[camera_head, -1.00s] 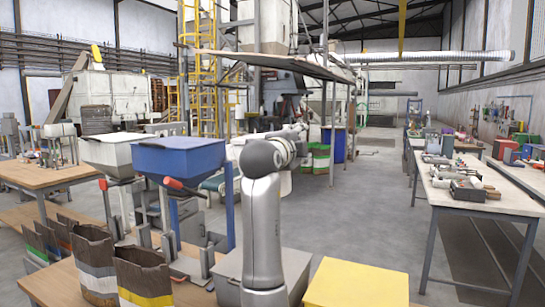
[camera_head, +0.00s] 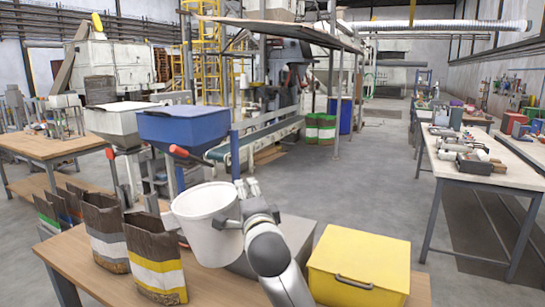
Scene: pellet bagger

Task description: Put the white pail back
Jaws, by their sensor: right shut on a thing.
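The white pail (camera_head: 207,225) hangs in front of the blue hopper station, above the wooden bench, a little tilted with its open rim upward. My right gripper (camera_head: 240,218) is shut on the pail at its right side, and my arm comes up from the bottom of the view. The fingertips are partly hidden by the pail and the wrist. My left gripper does not show.
A yellow lidded box (camera_head: 360,262) and a grey box (camera_head: 291,240) stand on the bench (camera_head: 82,262) right of the pail. Several open sacks (camera_head: 154,258) stand to its left. A blue hopper (camera_head: 184,127) and a white hopper (camera_head: 118,124) rise behind. Open floor (camera_head: 375,185) lies beyond.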

